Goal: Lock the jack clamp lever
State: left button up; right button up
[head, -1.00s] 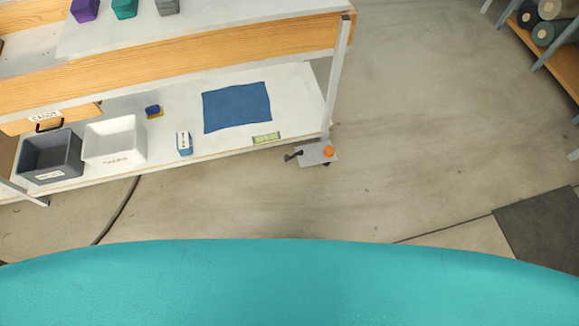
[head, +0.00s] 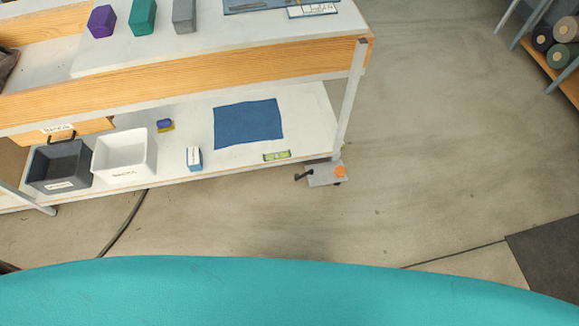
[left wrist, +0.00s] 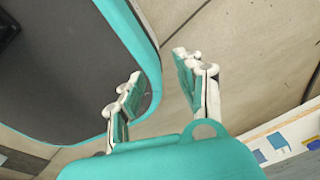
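The jack clamp (head: 326,174) is a grey plate at the foot of the bench's right-hand leg, low near the floor. A short dark lever (head: 303,175) sticks out from its left side. An orange round part (head: 340,172) sits on its right. The lever's exact lock position is too small to tell. My left gripper (left wrist: 158,69) shows in the left wrist view with its two fingers apart and nothing between them. It is over bare floor beside my teal-edged base, away from the clamp. My right gripper is in neither view.
The bench's lower shelf (head: 310,125) holds a grey bin (head: 60,167), a white bin (head: 124,158), a blue cloth (head: 248,122) and a small level (head: 277,156). A dark cable (head: 125,225) lies on the floor at left. Floor in front of the clamp is clear.

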aim_at(297, 176)
jog(key=i+j+z, duration=0.1)
jog(key=i+j, duration=0.8)
jog(key=j, duration=0.1)
